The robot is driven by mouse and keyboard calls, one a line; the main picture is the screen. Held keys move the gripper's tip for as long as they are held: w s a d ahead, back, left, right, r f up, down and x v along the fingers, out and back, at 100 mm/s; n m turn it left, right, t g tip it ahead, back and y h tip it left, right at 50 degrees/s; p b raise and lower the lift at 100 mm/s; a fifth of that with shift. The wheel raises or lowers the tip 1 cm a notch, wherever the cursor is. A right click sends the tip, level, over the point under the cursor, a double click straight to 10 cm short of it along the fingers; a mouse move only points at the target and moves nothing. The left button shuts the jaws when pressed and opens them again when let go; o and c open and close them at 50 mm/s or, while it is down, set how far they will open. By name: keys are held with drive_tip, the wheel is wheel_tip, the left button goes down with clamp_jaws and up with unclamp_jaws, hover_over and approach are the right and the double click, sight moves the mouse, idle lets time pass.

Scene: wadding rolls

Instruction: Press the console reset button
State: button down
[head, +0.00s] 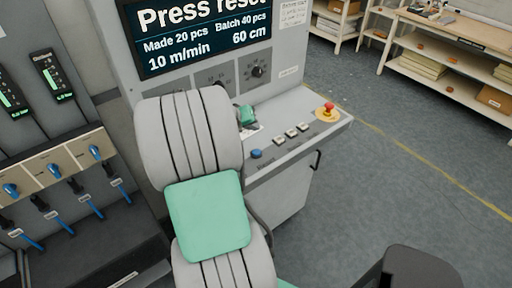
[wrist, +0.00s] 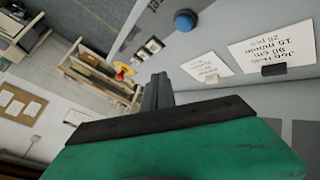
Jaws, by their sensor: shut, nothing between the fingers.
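The grey console (head: 290,190) has a sloped panel. A round blue button (head: 256,153) sits at its near left edge; its small label is too small to read. The blue button also shows in the wrist view (wrist: 185,21), at the top and apart from my fingers. My gripper (wrist: 158,78) is shut and empty, with its dark fingers together over the panel. In the head view my arm hides most of the gripper. The console screen (head: 200,38) reads "Press reset", partly cut off, with "Made 20 pcs" and "Batch 40 pcs".
A row of white switches (head: 291,133) and a red emergency stop (head: 328,107) on a yellow base lie right of the blue button. Paper cards (wrist: 272,46) lie on the panel. A black handle (head: 317,160) is on the console's side. Open floor and shelves lie to the right.

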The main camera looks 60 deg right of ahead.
sight(255, 153)
drive_tip(key=shift+s+d, duration=0.1)
drive_tip(key=shift+s, duration=0.05)
drive_tip(key=shift+f, duration=0.15)
wheel_tip(255, 153, down, 8)
drive_tip(key=b, duration=0.6)
drive_tip(key=shift+f, duration=0.25)
drive_tip(key=shift+f, duration=0.1)
idle(1.5)
drive_tip(key=shift+f+b, duration=0.3)
drive_tip(key=shift+b, duration=0.1)
drive_tip(key=shift+f+b, duration=0.35)
drive_tip(key=shift+f, duration=0.15)
idle(0.6)
drive_tip(key=shift+r+p, duration=0.55)
drive_tip(key=shift+r, duration=0.3)
